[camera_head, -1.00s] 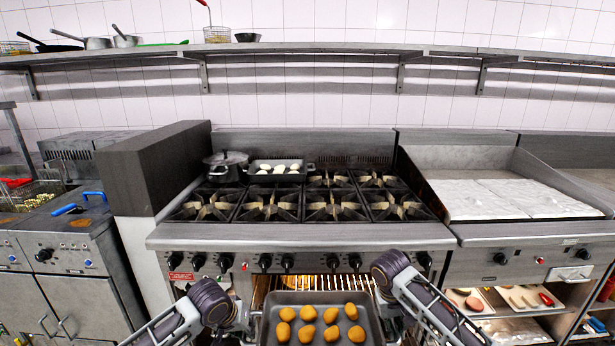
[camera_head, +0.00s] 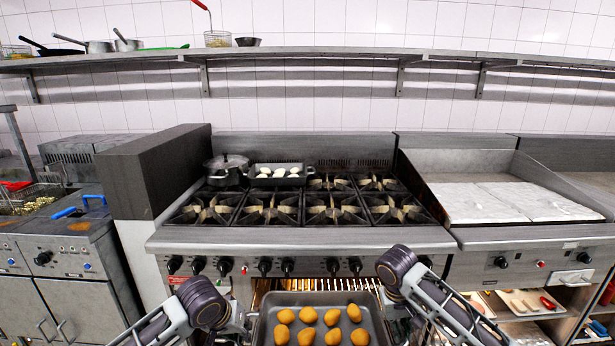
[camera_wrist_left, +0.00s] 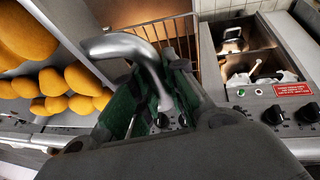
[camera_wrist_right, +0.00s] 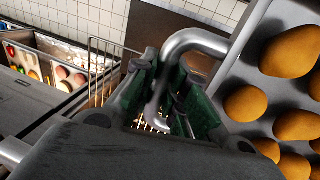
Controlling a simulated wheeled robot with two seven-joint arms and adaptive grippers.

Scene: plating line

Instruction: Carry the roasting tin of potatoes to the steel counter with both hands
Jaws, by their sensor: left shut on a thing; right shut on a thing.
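The grey roasting tin (camera_head: 262,328) holds several golden potatoes (camera_head: 332,317) and is level at the bottom middle of the head view, in front of the range. My left gripper (camera_head: 246,325) is at the tin's left end. In the left wrist view its green-padded fingers (camera_wrist_left: 150,100) are shut on the tin's bent metal handle (camera_wrist_left: 118,45). My right gripper (camera_head: 390,318) is at the right end. In the right wrist view its fingers (camera_wrist_right: 170,100) are shut on the other handle (camera_wrist_right: 195,40). The tin's near edge is cut off in the head view.
The range (camera_head: 300,238) stands ahead, with the lit oven opening (camera_head: 320,284) behind the tin. A pot (camera_head: 228,168) and a tray of pale pieces (camera_head: 278,180) sit on the back left burners. A griddle (camera_head: 500,200) is at right, a fryer (camera_head: 60,240) at left.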

